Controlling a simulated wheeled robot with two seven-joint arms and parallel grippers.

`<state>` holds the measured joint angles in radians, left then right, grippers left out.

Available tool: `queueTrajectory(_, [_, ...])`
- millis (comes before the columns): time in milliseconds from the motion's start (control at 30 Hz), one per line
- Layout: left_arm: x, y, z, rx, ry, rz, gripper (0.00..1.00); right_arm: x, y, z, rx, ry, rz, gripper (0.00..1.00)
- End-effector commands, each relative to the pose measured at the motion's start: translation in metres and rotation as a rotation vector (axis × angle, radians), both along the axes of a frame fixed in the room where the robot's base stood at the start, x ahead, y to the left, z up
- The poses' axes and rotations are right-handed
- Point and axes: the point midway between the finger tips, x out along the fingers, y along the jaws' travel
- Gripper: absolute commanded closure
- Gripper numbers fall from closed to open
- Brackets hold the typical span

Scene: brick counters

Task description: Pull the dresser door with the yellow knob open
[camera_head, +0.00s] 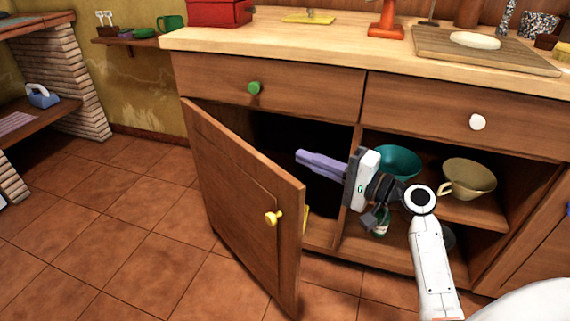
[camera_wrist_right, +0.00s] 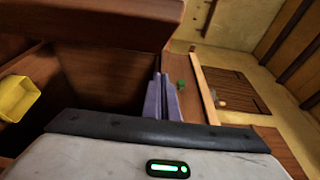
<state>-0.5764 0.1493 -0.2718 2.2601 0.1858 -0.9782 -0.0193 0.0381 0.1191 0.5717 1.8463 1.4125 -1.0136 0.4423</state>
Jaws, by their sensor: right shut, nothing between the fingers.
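The dresser door (camera_head: 235,195) with the yellow knob (camera_head: 273,217) stands swung well out from the cabinet front, with its dark compartment (camera_head: 285,140) showing behind it. My right gripper (camera_head: 300,156) reaches in from the right, behind the door's inner side at the compartment opening. Its purple fingers lie together, shut and empty, and they point left toward the door, apart from the knob. The fingers also show in the right wrist view (camera_wrist_right: 160,97), beside brown wooden panels. My left gripper is not in view.
A teal bowl (camera_head: 398,162) and a tan cup (camera_head: 468,178) stand in the open compartment at right. The drawers above have a green knob (camera_head: 254,88) and a white knob (camera_head: 477,122). The tiled floor (camera_head: 130,210) left of the door is clear.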

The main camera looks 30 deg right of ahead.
Motion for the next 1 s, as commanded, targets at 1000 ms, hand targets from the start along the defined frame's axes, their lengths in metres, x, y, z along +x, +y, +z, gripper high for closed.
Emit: queueTrajectory(1000, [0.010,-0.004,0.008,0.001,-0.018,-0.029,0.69,0.026,0.061,-0.001,0.003,0.003,0.008,1.00])
